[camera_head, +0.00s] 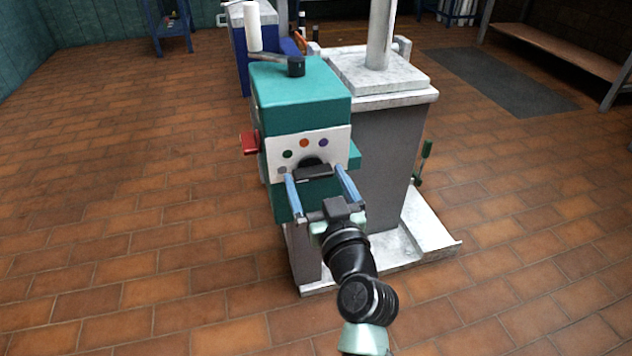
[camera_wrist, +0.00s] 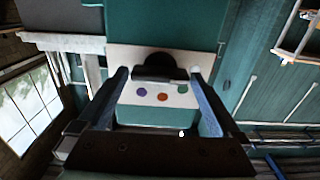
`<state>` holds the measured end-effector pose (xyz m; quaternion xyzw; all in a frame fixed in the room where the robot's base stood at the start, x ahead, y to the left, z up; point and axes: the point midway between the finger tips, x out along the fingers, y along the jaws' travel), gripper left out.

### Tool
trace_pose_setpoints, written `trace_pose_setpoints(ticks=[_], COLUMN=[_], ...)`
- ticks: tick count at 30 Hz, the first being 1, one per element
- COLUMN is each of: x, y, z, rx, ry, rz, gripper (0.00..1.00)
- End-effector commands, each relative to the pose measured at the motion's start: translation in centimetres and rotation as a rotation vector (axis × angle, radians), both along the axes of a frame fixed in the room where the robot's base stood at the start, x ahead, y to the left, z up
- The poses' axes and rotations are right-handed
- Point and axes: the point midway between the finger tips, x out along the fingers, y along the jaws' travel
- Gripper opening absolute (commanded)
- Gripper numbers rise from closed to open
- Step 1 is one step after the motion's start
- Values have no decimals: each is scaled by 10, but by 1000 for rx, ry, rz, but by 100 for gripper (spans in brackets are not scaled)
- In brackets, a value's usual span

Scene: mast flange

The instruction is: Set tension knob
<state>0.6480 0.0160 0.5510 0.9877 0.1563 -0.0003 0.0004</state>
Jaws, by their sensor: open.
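The tension knob (camera_head: 313,172) is dark, with a bar across its face, on the white panel (camera_head: 338,138) of a teal machine head (camera_head: 300,90). Purple, orange and green dots (camera_head: 304,143) arc above it, and a grey mark sits at the left. My gripper (camera_head: 315,173) is open, its blue fingers one on each side of the knob. In the wrist view the knob (camera_wrist: 160,65) lies between the fingertips (camera_wrist: 158,75), with gaps visible on both sides. The fingers seem not to touch it. The far side of the knob is hidden.
A red part (camera_head: 249,143) sticks out from the machine's left side, and a black-ended lever (camera_head: 295,66) lies on top. A grey pedestal with a pale top (camera_head: 390,92) stands close at the right. Brick floor (camera_head: 130,190) is clear at the left.

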Motion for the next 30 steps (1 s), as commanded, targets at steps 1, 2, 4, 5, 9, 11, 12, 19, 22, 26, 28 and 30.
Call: trace_pose_setpoints(ticks=[1,2,4,5,9,11,12,19,22,26,28,30], x=[3,4,5,5,5,5,5,5,5,5,5,5], y=[1,1,2,2,2,2,2,2,2,2,2,2], z=[0,0,0,0,0,0,0,0,0,0,0,0], rx=[0,1,1,1,1,1,1,1,1,5,13,29], ry=[0,0,0,0,0,0,0,0,0,2,4,10], rz=[1,0,0,0,0,0,0,0,0,0,0,0], gripper=[100,100,100,100,100,100,95,53,35,34,34,34])
